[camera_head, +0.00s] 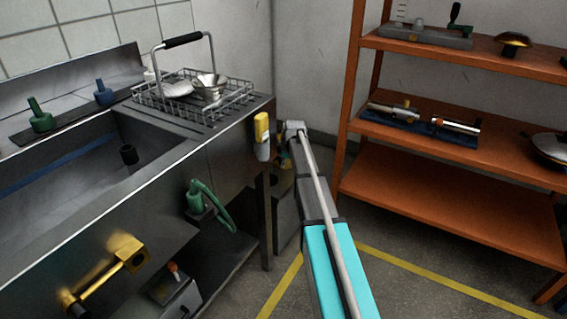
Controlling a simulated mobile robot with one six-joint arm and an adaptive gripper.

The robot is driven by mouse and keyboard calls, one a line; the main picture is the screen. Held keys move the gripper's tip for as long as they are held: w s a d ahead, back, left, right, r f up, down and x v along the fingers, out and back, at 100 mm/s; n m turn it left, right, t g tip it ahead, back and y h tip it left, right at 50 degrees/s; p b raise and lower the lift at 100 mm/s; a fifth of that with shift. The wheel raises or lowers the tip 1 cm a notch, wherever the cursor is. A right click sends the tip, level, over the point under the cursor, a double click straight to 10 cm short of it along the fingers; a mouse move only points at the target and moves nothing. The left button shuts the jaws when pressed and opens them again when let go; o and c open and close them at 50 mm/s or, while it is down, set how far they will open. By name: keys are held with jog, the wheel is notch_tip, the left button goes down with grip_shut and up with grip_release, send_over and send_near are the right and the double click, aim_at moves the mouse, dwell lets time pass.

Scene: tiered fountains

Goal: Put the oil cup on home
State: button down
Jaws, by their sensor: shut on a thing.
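My gripper (285,147) is at the far end of my arm, low beside the right end of the steel sink counter. It is small and dark here, and its fingers are partly hidden by my arm. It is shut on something. A yellow-topped cup with a pale grey lower part (262,136), which looks like the oil cup, stands upright just left of it, against the counter's end. The exact contact between fingers and cup is not clear. I cannot make out a place marked as home.
The sink counter (190,143) fills the left, with a wire basket (180,117) holding metal ware. Green (40,118) and blue (105,94) handled pieces stand behind the basin. An orange shelf rack (440,187) stands right. Floor with yellow lines is open between.

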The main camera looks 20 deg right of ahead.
jog(key=shift+f+b, duration=0.85)
jog(key=shift+f, duration=0.1)
dwell(0.3)
jog(key=c, duration=0.5)
grip_release()
jog(key=shift+r, duration=0.3)
jog(key=shift+p+v, duration=3.6)
jog(key=shift+p, duration=0.1)
jog(key=shift+s+r, duration=0.15)
jog(key=shift+s+d, duration=0.15)
jog(key=shift+s+d, duration=2.2)
jog(key=shift+s, duration=0.65)
jog(key=shift+s+d, duration=2.2)
jog(key=shift+s, duration=0.65)
jog(key=shift+s+d, duration=2.2)
jog(key=shift+s, duration=0.65)
